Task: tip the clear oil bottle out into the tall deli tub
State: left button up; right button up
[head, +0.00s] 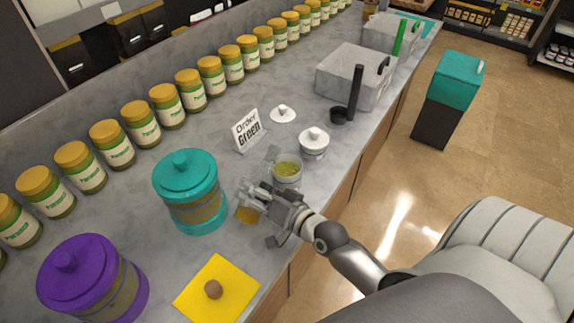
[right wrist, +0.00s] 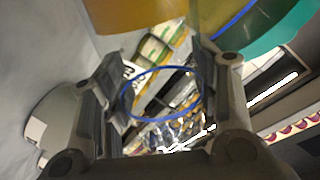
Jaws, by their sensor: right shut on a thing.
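My right gripper (head: 262,198) reaches over the counter and is shut. The clear oil bottle is hard to make out in its grip; an amber patch (head: 247,214) at the fingers looks like its oil. In the right wrist view, a blue ring (right wrist: 124,92) shows between the fingers (right wrist: 160,98), and amber (right wrist: 150,14) fills the top. A clear tub (head: 287,176) with yellow-green contents stands just beyond the gripper. It looks like the deli tub. I cannot tell whether bottle and tub touch, or the bottle's exact tilt. My left gripper is out of view.
A teal canister (head: 188,176) stands close left of the gripper, with a purple canister (head: 75,270) nearer. A yellow sheet (head: 235,281) bears a brown knob. Jars line the back.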

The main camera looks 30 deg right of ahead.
aim_at(260, 184)
jog(key=shift+a+f+m, duration=0.1)
jog(key=shift+a+m, duration=0.2)
jog(key=shift+m, duration=0.1)
jog(key=shift+s, duration=0.1)
jog(key=shift+s+a+f+m+g+y+b, duration=0.25)
jog(key=shift+a+f+m+y+b, duration=0.2)
jog(key=shift+m, duration=0.45)
jog(key=shift+a+r+m+g+p, duration=0.25)
jog(key=shift+r+m+p, duration=0.15)
jog(key=shift+r+m, duration=0.25)
dwell(0.7)
jog(key=shift+w+d+m+y+p, duration=0.15)
jog(key=shift+d+m+y+p, duration=0.3)
jog(key=shift+m+p, duration=0.15)
dwell(0.5)
jog(key=shift+d+r+m+g+y+p, duration=0.1)
jog(key=shift+r+m+g+y+p, duration=0.3)
jog(key=shift+r+m+p, duration=0.85)
dwell(0.7)
